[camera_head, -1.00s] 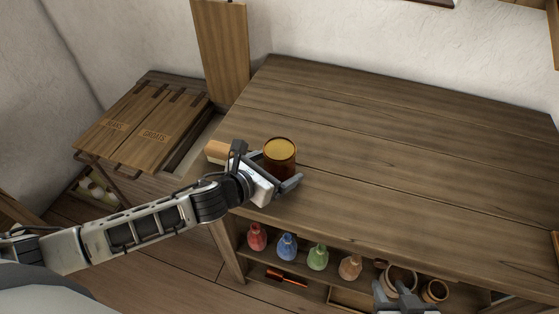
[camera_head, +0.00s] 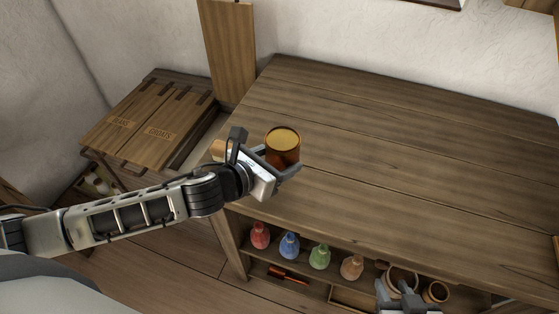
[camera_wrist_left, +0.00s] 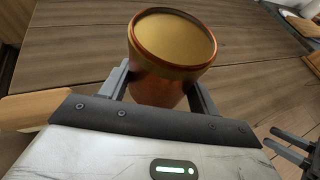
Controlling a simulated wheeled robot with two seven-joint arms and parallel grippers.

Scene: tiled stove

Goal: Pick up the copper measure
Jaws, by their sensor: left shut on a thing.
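The copper measure (camera_head: 283,148) is a round copper-brown cup with a golden top, in the head view near the left end of the table. In the left wrist view the measure (camera_wrist_left: 165,68) stands between the two fingers. My left gripper (camera_head: 277,170) is shut on it; the fingers hide part of its lower side. The cup looks roughly upright; I cannot tell how far its base is above the tabletop. My right gripper (camera_head: 407,306) shows only partly at the bottom edge, in front of the shelf; its jaws are not clear.
The wooden table (camera_head: 400,140) is bare to the right. A wooden block (camera_head: 218,150) is behind my left gripper. Red (camera_head: 260,236), blue (camera_head: 289,246), green (camera_head: 319,257) and tan (camera_head: 351,267) bottles stand on the shelf below. A lidded chest (camera_head: 150,125) stands left.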

